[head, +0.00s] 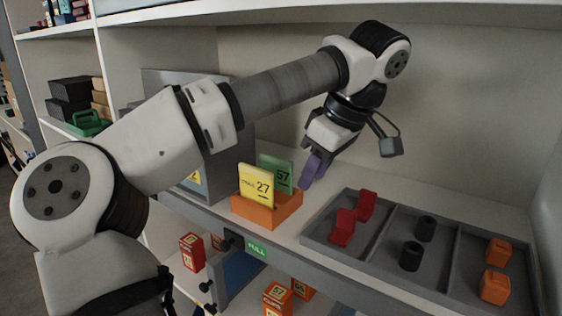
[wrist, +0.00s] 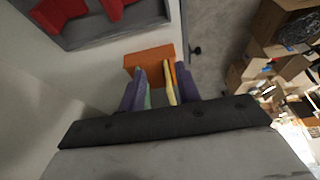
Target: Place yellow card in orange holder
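The orange holder (head: 267,213) sits on the shelf near its front edge. The yellow card (head: 257,186), marked 27, stands in it, slightly tilted, its lower edge hidden by the front wall. A green card (head: 277,173), marked 57, stands behind it. My gripper (head: 312,171) is just right of and behind the cards, with purple fingers pointing down. In the wrist view the fingers are apart, and the green card (wrist: 147,97) and yellow card (wrist: 169,86) show between them, with the orange holder (wrist: 150,57) beyond. I see nothing gripped; whether the fingers touch a card is unclear.
A grey divided tray (head: 385,250) right of the holder holds red, black and orange pieces. A grey box (head: 230,150) stands behind and left of the holder, partly hidden by my arm. A green FULL label (head: 257,248) is on the shelf edge. Marked boxes (head: 278,298) sit below.

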